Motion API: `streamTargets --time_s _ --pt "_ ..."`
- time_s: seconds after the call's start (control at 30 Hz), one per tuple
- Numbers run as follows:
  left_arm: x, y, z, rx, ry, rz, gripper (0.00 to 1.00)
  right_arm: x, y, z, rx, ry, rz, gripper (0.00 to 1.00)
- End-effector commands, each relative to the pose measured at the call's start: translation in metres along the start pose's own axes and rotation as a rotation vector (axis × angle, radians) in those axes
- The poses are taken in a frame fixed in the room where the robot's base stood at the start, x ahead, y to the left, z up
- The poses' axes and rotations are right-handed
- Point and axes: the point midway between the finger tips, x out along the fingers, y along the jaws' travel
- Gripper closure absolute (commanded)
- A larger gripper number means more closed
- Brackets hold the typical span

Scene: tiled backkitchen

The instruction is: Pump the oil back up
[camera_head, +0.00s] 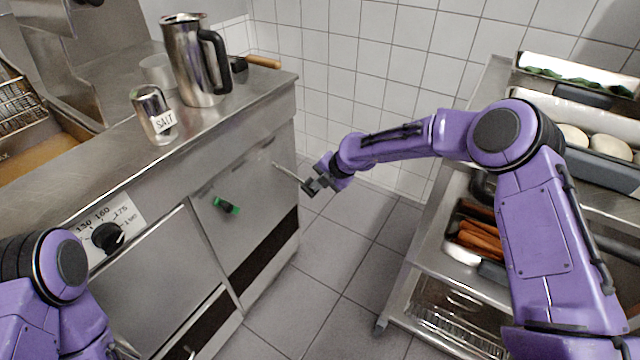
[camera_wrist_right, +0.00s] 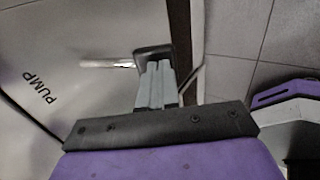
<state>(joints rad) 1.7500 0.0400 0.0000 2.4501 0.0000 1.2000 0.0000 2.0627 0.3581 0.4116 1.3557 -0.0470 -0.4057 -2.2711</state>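The fryer cabinet (camera_head: 165,270) stands at the left in the head view. A thin metal pump lever (camera_head: 287,172) sticks out near its right front, and its metal rod also shows in the right wrist view (camera_wrist_right: 108,63). The panel beside it there carries the word PUMP (camera_wrist_right: 40,88). My right gripper (camera_head: 314,186) is at the outer end of the lever. In the right wrist view its grey fingers (camera_wrist_right: 156,84) are close together at the dark end of the lever and appear shut on it. My left arm shows at the lower left, its gripper out of view.
A green-handled valve (camera_head: 226,205) is on the cabinet front, and a temperature dial (camera_head: 107,237) is left of it. A salt shaker (camera_head: 154,115) and steel jug (camera_head: 193,62) stand on top. Tiled floor (camera_head: 335,270) lies clear between.

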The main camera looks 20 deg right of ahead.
Motion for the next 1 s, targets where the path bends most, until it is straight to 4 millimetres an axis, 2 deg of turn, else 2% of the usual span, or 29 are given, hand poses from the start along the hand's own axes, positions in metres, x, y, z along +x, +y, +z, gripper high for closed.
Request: streamTargets --time_s 0.1,0.23,0.4,0.47,0.7,0.83,1.0 --pt "0.0 0.0 0.0 0.0 0.0 0.0 1.0 0.004 -0.004 -0.006 -0.001 0.013 -0.008 1.0" --pt "-0.008 -0.001 -0.003 0.0 0.0 0.0 1.0 -0.008 0.001 -0.006 -0.003 0.014 -0.007 1.0" --pt "-0.03 -0.003 -0.013 0.0 0.0 0.0 1.0 -0.046 0.012 -0.003 -0.007 0.009 0.003 1.0" --pt "-0.024 -0.002 -0.01 0.0 0.0 0.0 1.0 -0.057 0.009 -0.001 -0.005 0.006 0.005 1.0" --pt "-0.025 -0.002 -0.011 0.0 0.0 0.0 1.0 -0.109 0.015 -0.003 -0.013 0.008 0.006 1.0" --pt "-0.026 -0.002 -0.011 0.0 0.0 0.0 1.0 -0.127 0.017 -0.003 -0.014 0.009 0.005 1.0" --pt "-0.026 -0.002 -0.011 0.0 0.0 0.0 1.0 -0.136 0.016 -0.002 -0.014 0.008 0.003 1.0"
